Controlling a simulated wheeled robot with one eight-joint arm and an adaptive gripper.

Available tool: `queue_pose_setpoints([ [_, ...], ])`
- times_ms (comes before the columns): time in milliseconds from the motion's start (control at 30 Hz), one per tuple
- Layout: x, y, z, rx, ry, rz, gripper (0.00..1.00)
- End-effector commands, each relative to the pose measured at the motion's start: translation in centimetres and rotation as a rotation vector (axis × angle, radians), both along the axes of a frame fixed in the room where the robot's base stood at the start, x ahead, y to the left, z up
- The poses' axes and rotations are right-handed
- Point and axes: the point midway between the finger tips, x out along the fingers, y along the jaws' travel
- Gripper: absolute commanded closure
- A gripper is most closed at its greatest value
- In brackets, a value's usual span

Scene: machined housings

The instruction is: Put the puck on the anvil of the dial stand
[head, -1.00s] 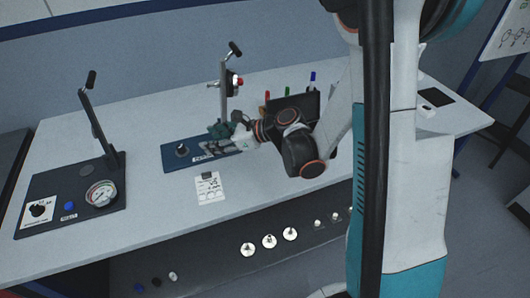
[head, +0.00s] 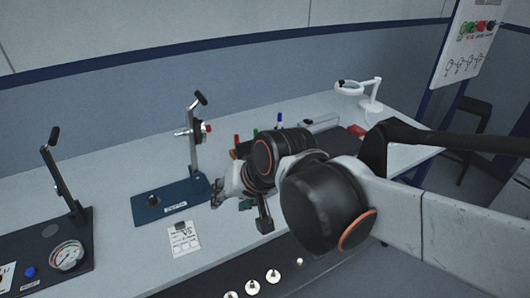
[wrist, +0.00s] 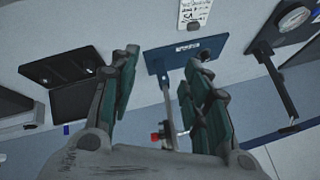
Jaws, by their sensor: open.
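A lever stand with a blue base (head: 180,205), an upright post (head: 193,150) and a red-and-black round part (head: 199,130) stands mid-table. A dark round piece (head: 153,200) sits on the base's left part; I cannot tell whether it is the puck or the anvil. Another stand, with a black base (head: 80,250) and white dial gauge (head: 67,256), is at the left. My gripper (head: 217,195) is at the blue base's right end, partly hidden by my arm.
A white printed card (head: 183,239) lies in front of the blue base. White discs (head: 273,276) sit on a dark strip along the front. Coloured markers (head: 279,120) and a ring-headed lamp (head: 360,92) are farther back right. A black tray (wrist: 85,105) shows in the wrist view.

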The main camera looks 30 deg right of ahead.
Motion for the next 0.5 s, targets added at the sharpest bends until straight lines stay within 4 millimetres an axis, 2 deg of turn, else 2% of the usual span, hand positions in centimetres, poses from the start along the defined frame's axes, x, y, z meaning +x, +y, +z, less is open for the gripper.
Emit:
queue_pose_setpoints([
  [33, -1.2, -0.4, 0.1, -0.07, -0.013, 0.054, 0.57],
  [200, -3.8, -1.9, 0.6, -0.275, -0.042, 0.208, 0.57],
  [333, -4.7, -2.5, 0.8, -0.355, -0.05, 0.27, 0.57],
  [500, -4.8, -2.7, 0.8, -0.379, -0.052, 0.287, 0.57],
])
